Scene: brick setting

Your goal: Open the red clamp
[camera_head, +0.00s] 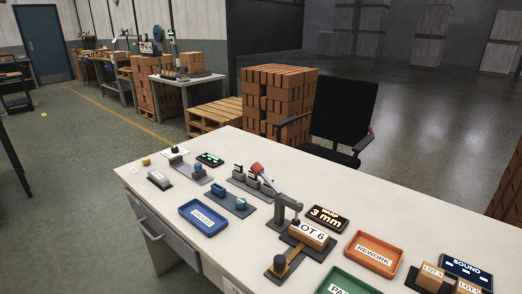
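The red clamp shows as a red handle (257,168) near the middle of the white table. A pale bar appears to run from it down and right toward a dark grey clamp body (286,203). The handle stands raised above the table top; whether the clamp is open or closed is too small to tell. A brick labelled LOT 6 (308,235) lies on a dark fixture just right of and in front of the clamp body. Neither of my grippers is in view.
The table (200,265) holds a blue tray (190,209), an orange REWORK tray (360,260), a green tray (335,275), a WARP 3 mm sign (327,219) and small fixtures. An office chair (343,115) stands behind it, with stacked bricks (290,85) beyond.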

